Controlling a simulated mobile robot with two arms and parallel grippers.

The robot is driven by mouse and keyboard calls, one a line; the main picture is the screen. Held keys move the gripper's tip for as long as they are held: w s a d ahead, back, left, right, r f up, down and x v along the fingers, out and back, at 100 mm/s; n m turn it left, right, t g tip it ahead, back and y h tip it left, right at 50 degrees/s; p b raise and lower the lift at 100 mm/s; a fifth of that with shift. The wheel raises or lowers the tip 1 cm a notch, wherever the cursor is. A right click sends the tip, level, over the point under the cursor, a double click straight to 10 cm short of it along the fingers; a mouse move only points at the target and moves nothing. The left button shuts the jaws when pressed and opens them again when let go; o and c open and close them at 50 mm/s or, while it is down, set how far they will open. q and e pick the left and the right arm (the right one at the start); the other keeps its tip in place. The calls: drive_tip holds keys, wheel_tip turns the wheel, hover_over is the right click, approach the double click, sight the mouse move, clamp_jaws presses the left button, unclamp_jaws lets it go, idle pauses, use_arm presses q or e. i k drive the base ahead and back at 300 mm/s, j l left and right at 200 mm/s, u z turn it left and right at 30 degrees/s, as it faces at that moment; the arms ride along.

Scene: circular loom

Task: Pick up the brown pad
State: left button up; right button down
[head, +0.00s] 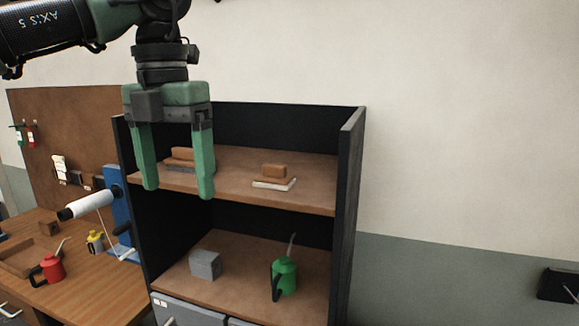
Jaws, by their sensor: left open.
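Two small brown pieces lie on the upper shelf (240,186) of a dark cabinet. One brown block (273,171) rests on a flat white, book-like piece (274,184) at the right. The other brown piece (182,154) lies on a flat grey piece at the left, partly hidden behind my gripper's finger. I cannot tell which of them is the brown pad. My left gripper (178,192) is open and empty, its green fingers pointing down in front of the left part of the upper shelf. My right gripper is not in view.
The cabinet's right side wall (349,200) stands beside the shelf. The lower shelf holds a grey block (205,264) and a green oil can (284,276). A workbench at the left carries a red can (52,268) and a yellow can (95,243). The upper shelf's right end is bare.

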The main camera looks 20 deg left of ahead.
sight(273, 176)
drive_tip(key=i, duration=0.95)
